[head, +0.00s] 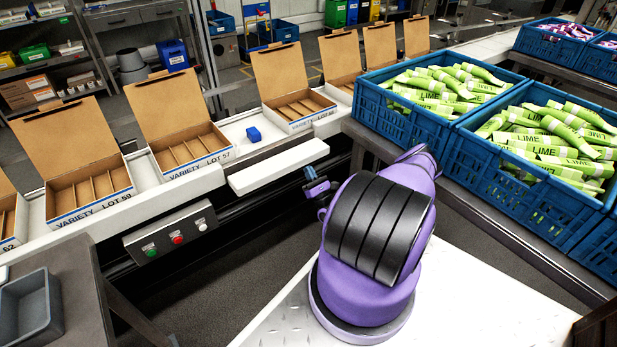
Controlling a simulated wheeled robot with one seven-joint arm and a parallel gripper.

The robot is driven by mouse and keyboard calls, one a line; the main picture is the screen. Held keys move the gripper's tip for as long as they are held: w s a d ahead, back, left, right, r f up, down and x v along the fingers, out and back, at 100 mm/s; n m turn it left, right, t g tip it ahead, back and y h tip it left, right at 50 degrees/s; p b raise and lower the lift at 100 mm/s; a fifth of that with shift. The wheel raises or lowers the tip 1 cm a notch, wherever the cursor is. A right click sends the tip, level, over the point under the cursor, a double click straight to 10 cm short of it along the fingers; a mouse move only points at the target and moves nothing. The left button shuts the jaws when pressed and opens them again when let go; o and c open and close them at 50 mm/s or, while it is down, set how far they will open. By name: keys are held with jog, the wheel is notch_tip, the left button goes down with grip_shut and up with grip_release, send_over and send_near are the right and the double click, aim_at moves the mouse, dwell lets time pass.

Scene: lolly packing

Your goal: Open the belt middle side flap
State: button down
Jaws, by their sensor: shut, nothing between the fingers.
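The belt (150,200) runs diagonally from the lower left to the upper right. At its middle, a white side flap (278,168) juts from the near side towards me. Its broad top face shows, with a thin front edge, and it looks roughly level. My purple arm partly hides the space behind the gripper.
A button box (177,234) hangs below the belt. Blue crates (444,146) of lime packs stand right. A grey tray (30,310) sits lower left.

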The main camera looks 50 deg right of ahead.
jog(key=shift+s+r+g+y, duration=0.1)
jog(key=shift+r+g+y, duration=0.5)
jog(key=shift+g, duration=0.4)
jog(key=shift+r+h, duration=0.4)
jog(key=w+f+v, duration=0.1)
jog(key=f+v, duration=0.1)
jog(key=v, duration=1)
jog(key=shift+f, duration=0.5)
jog(key=shift+d+y, duration=0.15)
jog(key=shift+y, duration=0.15)
